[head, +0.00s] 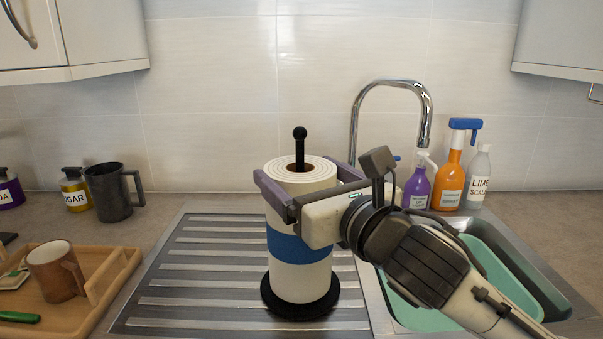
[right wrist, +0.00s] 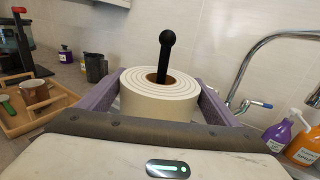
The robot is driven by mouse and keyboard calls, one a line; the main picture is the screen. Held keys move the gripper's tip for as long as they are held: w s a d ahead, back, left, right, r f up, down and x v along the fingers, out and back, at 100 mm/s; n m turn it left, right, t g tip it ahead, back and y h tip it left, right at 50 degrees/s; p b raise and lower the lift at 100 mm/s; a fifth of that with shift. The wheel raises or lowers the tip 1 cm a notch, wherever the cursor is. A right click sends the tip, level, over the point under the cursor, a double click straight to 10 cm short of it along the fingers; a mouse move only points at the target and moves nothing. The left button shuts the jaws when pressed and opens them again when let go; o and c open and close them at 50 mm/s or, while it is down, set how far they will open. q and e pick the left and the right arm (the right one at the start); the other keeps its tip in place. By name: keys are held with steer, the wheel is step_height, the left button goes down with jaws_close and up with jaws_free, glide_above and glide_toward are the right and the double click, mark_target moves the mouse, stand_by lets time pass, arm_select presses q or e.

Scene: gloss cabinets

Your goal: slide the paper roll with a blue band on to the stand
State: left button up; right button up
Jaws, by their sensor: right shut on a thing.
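The white paper roll (head: 301,275) with a blue band (head: 290,246) stands upright around the black stand's rod (head: 300,146). The rod's ball top sticks out above the roll. The roll's lower end is at the stand's round black base (head: 270,297); I cannot tell whether it touches. My right gripper (head: 308,183) is shut on the roll near its top, one finger on each side. In the right wrist view, the roll's top (right wrist: 158,84) sits between the purple fingers and the rod (right wrist: 166,55) rises through its core. My left gripper is not in view.
The stand is on a ribbed metal drainer (head: 200,270). A sink with a teal basin (head: 490,255), a tap (head: 425,110) and several spray bottles (head: 453,170) are at right. A wooden tray (head: 105,262) with a brown mug (head: 55,270) is at left. A dark jug (head: 110,192) stands behind it.

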steer(key=shift+p, duration=0.4)
stand_by(0.6)
steer(key=o, duration=1.5)
